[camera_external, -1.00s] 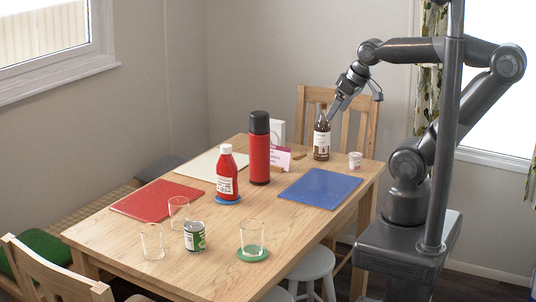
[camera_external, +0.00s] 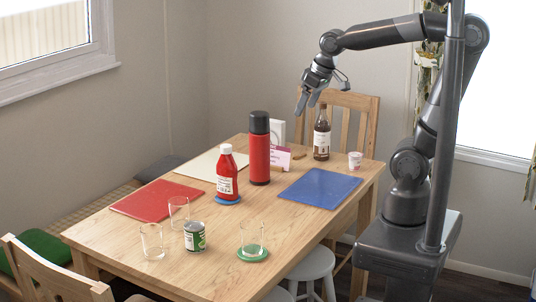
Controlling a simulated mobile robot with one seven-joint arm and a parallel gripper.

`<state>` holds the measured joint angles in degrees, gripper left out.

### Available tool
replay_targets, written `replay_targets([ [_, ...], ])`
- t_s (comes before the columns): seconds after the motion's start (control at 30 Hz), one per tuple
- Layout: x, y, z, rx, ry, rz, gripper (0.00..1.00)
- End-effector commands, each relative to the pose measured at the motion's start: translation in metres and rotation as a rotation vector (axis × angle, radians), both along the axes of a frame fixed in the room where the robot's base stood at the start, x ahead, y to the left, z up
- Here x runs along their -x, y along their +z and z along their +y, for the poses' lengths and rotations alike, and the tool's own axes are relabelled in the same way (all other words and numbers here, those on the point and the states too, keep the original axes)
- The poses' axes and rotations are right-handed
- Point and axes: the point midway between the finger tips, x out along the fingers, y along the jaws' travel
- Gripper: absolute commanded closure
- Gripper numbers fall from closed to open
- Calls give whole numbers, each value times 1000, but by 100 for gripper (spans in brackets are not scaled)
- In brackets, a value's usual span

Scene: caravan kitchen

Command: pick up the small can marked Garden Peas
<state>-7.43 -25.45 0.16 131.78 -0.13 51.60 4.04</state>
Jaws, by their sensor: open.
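A small can with a green and white label (camera_external: 195,237) stands upright near the front of the wooden table (camera_external: 150,272); its wording is too small to read. It stands among drinking glasses. My gripper (camera_external: 304,107) is open and empty, pointing down in the air over the far part of the table, well above and behind the can. Nothing hides the can.
Glasses (camera_external: 152,240) (camera_external: 179,211) stand left of and behind the can; another (camera_external: 252,238) stands on a green coaster to its right. A red sauce bottle (camera_external: 227,176), red flask (camera_external: 260,150) and dark bottle (camera_external: 321,136) stand farther back. The blue mat (camera_external: 320,189) is bare.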

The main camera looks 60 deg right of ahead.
Motion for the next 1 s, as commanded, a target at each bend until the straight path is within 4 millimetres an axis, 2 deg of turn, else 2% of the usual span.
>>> replay_targets([
  [0.1,-32,-6,23,-1,28,43,19],
  [0.27,-71,-18,55,0,60,94,19],
  [0.47,-115,-46,103,8,98,158,19],
  [0.77,-165,-108,186,31,152,249,19],
  [1.0,-186,-176,256,61,195,319,19],
])
